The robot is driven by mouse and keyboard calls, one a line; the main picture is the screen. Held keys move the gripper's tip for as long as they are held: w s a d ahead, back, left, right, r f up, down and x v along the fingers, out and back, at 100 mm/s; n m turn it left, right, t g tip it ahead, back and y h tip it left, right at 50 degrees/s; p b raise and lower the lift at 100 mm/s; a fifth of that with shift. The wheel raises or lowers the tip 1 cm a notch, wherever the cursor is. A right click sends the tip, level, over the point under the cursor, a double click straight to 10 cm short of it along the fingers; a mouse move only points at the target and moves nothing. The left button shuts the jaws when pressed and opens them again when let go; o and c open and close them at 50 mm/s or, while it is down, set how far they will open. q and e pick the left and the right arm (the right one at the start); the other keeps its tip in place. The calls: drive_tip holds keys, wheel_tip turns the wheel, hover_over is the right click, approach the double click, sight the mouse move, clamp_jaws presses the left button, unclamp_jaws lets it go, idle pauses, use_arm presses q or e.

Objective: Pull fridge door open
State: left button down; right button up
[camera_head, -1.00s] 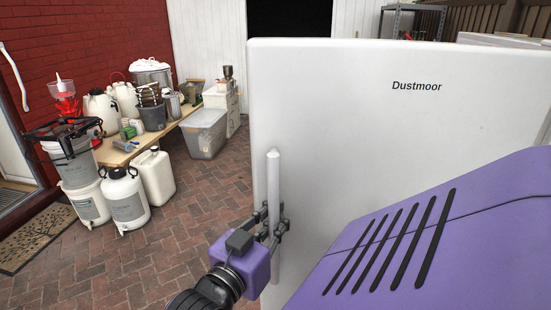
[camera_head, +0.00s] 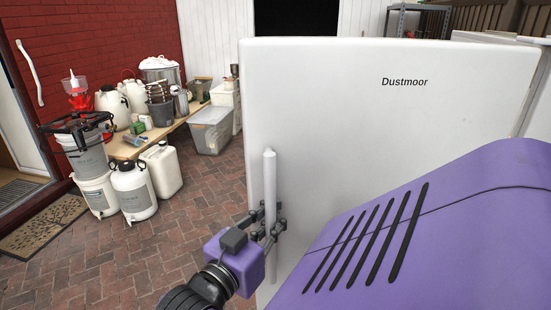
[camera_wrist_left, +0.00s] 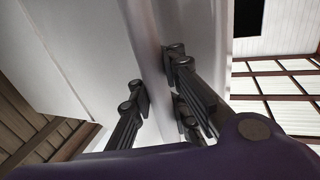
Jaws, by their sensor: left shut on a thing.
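The white fridge door (camera_head: 370,130), marked "Dustmoor", fills the middle and right of the head view. Its vertical white handle (camera_head: 270,180) runs along the door's left side. My left gripper (camera_head: 268,222) is shut on the lower half of the handle, with dark fingers on both sides of it. In the left wrist view, the handle (camera_wrist_left: 150,55) passes between the fingers of the left gripper (camera_wrist_left: 158,98). My purple arm cover hides the door's lower right. My right gripper is not in view.
A wooden table (camera_head: 125,150) with brewing gear stands at the left back. White buckets (camera_head: 133,190) and a white jerrycan (camera_head: 162,172) stand on the brick floor (camera_head: 200,200) before it. The bricks left of the door are clear. A doormat (camera_head: 40,225) lies at far left.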

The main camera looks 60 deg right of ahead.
use_arm(q)
drive_tip(key=shift+w+a+f, duration=0.1)
drive_tip(key=shift+w+a, duration=0.05)
drive_tip(key=shift+w, duration=0.45)
drive_tip(key=c, duration=2.3)
unclamp_jaws()
drive_tip(key=o, duration=0.7)
drive_tip(key=shift+w+a, duration=0.2)
drive_tip(key=shift+a, duration=0.05)
drive_tip(key=shift+c, duration=0.2)
drive_tip(key=shift+s, duration=0.1)
drive_tip(key=shift+s+d, duration=0.1)
drive_tip(key=shift+s, duration=0.05)
drive_tip(key=a, duration=1.2)
drive_tip(key=shift+w, duration=0.3)
